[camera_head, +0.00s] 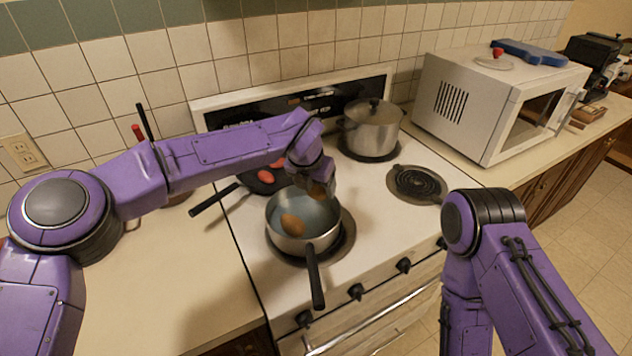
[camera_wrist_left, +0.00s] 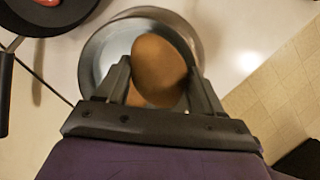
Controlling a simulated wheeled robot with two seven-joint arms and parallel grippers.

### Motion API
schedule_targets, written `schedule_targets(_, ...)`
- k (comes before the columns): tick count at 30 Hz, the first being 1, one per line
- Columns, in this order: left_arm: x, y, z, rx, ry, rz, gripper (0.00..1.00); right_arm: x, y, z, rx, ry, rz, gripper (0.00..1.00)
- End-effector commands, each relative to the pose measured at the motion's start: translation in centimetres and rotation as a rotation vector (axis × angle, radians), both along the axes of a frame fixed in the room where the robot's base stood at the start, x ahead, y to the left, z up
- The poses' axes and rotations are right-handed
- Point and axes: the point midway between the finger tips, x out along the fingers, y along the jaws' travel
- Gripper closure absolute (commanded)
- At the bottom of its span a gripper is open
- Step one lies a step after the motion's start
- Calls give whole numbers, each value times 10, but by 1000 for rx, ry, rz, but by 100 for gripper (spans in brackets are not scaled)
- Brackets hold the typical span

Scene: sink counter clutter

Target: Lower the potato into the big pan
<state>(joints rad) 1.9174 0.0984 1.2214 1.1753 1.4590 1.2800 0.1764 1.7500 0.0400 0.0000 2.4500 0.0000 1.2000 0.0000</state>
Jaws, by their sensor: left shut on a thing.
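A silver pan (camera_head: 275,238) with a long black handle sits on the front left burner; its rim also shows in the left wrist view (camera_wrist_left: 90,72). A brown potato (camera_head: 292,225) lies inside it. My left gripper (camera_head: 318,184) is above the pan's back right side, shut on another brown potato (camera_wrist_left: 160,62). In the head view that potato is mostly hidden by the fingers. In the left wrist view it is between the two fingers, over the pan's opening, and partly covers the potato lying below. My right arm shows at the right, but its gripper is out of view.
A dark frying pan (camera_head: 258,186) with red pieces stands behind left. A lidded steel pot (camera_head: 371,128) is on the back burner. An empty coil burner (camera_head: 416,184) lies to the right. A white microwave (camera_head: 480,110) stands on the right counter. The left counter's front is clear.

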Motion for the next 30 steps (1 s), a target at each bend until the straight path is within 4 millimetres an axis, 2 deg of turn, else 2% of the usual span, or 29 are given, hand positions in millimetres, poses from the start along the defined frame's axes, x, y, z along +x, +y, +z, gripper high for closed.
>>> schedule_targets(16, 0, 0, -34, 0, -1, 0, 69, 0, 0, -21, 0, 0, 0, 57)
schedule_targets(30, 0, 0, -35, 0, -1, 0, 69, 0, 0, -21, 0, 0, 0, 57)
